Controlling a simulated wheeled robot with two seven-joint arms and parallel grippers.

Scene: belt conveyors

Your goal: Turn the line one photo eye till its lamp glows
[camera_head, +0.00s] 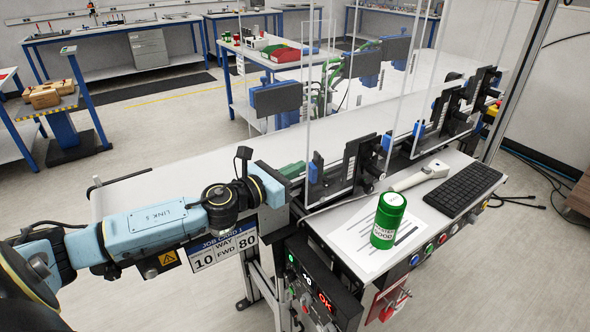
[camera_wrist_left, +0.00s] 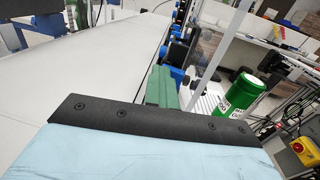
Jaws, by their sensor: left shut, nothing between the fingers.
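My left arm comes in from the left of the head view, and its gripper (camera_head: 272,186) is at the near side edge of the white belt. The gripper is shut and empty; its fingertips are hard to make out. A dull green block (camera_head: 292,170) is just beyond it, and it also shows ahead of the dark wrist plate in the left wrist view (camera_wrist_left: 160,86). I cannot tell whether this block is part of the photo eye, or whether they touch. A small blue unit (camera_head: 315,168) sits on a black bracket by the belt. I make out no glowing lamp. My right gripper is out of view.
A green canister (camera_head: 388,222) stands on a printed sheet (camera_head: 352,240) on the side shelf, with a scanner-like grey device (camera_head: 420,175) and a keyboard (camera_head: 463,190). Clear panels (camera_head: 350,70) rise along the belt (camera_head: 235,150). A control box (camera_head: 318,290) shows red "OK".

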